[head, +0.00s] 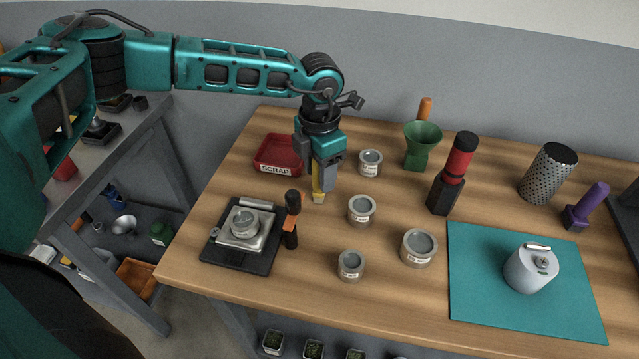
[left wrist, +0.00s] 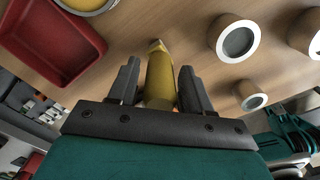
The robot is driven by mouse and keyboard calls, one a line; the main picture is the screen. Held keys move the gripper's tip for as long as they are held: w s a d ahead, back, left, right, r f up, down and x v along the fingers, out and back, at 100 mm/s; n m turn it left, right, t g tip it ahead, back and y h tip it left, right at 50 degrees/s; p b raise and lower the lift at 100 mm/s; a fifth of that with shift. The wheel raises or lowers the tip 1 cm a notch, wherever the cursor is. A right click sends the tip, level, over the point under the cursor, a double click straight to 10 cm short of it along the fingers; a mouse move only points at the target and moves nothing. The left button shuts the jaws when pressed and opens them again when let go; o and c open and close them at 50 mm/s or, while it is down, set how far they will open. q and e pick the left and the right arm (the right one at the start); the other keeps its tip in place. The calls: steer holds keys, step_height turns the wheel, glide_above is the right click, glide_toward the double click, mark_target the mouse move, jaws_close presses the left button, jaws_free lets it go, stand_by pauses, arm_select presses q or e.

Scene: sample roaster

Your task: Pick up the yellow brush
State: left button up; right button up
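The yellow brush (head: 319,193) is directly below my left gripper (head: 325,176), over the left half of the wooden table. In the left wrist view the brush (left wrist: 160,78) lies between the two fingers, its pale tip pointing away from the palm. The fingers stand on either side of it, with narrow gaps visible, so the gripper looks open around it. The gripper hides the upper part of the brush in the head view. I cannot tell whether the brush touches the table.
A red scrap tray (head: 278,155) is left of the gripper. A black scale (head: 243,236) and an orange-banded black tool (head: 291,222) stand in front. Several grey tins, one of them close by (head: 361,210), are to the right. A green funnel (head: 422,146) and teal mat (head: 480,300) are farther right.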

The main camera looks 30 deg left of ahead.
arm_select(q)
steer(key=c, duration=0.9)
steer(key=shift+o, duration=0.2)
steer(key=shift+r, duration=0.1)
step_height(320, 180, up, 20)
